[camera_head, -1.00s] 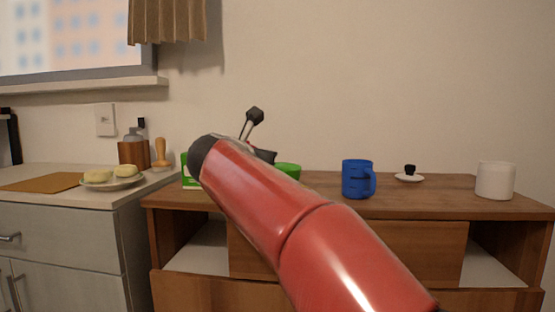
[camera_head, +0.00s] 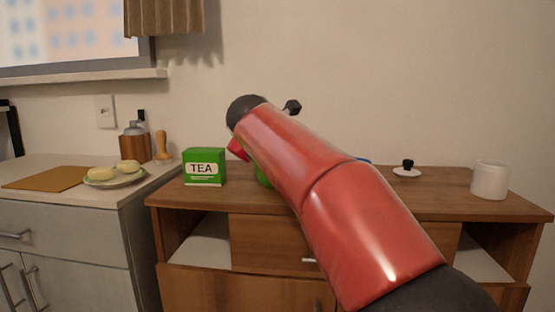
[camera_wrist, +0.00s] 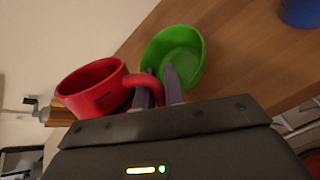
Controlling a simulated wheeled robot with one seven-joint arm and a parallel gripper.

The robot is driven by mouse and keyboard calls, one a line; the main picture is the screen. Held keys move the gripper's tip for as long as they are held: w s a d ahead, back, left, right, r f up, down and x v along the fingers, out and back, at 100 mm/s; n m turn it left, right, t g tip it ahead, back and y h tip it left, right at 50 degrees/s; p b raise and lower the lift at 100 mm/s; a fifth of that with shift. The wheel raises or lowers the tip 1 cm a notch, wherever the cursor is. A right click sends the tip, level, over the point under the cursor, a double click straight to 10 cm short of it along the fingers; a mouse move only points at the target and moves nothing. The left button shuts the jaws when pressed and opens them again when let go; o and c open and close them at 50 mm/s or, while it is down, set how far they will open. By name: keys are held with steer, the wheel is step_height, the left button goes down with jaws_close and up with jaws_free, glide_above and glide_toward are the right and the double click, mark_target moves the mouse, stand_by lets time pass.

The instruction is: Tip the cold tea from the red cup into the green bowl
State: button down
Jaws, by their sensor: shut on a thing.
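My gripper (camera_wrist: 158,84) is shut on the handle of the red cup (camera_wrist: 92,88) in the wrist view. The cup is in the air, and I cannot tell whether tea is in it. In the head view a bit of the red cup (camera_head: 238,149) shows tilted beside my arm's far end; the gripper is hidden there. The green bowl (camera_wrist: 187,58) stands on the wooden cabinet top, open side up, beside the cup in the wrist view. I see no tea in the visible part of its inside. Only a sliver of the bowl (camera_head: 262,177) shows in the head view.
A green tea box (camera_head: 204,167) stands left of the bowl on the wooden cabinet (camera_head: 450,200). A blue cup (camera_wrist: 300,12) is mostly hidden behind my arm in the head view. A small lid (camera_head: 407,170) and white pot (camera_head: 490,180) stand at the right.

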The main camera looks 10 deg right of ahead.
steer(key=shift+s+a+r+m+g+y+p, duration=0.15)
steer(key=shift+m+g+y+p, duration=0.15)
steer(key=shift+y+p, duration=0.25)
steer(key=shift+w+a+r+m+g+y+p, duration=0.1)
steer(key=shift+r+m+g+y+p, duration=0.15)
steer(key=shift+y+p, duration=0.25)
stand_by(0.9)
steer(key=shift+s+a+r+m+g+y+p, duration=0.15)
steer(key=shift+m+g+y+p, duration=0.15)
steer(key=shift+m+y+p, duration=0.25)
steer(key=shift+a+r+m+g+y+p, duration=0.1)
steer(key=shift+a+m+g+y+p, duration=0.15)
steer(key=shift+y, duration=0.45)
stand_by(1.0)
steer(key=shift+w+d+r+m+y+p, duration=0.1)
steer(key=shift+d+m+y+p, duration=0.05)
steer(key=shift+d+y+p, duration=0.2)
steer(key=shift+w+d+r+m+y+p, duration=0.1)
steer(key=shift+d+y+p, duration=0.15)
steer(key=shift+y+p, duration=0.15)
stand_by(0.5)
steer(key=shift+a+f+m+g+y, duration=0.1)
steer(key=shift+f+m+g+y, duration=0.3)
steer(key=shift+f+y, duration=0.15)
stand_by(0.8)
steer(key=shift+r+y, duration=0.15)
steer(key=shift+y, duration=0.15)
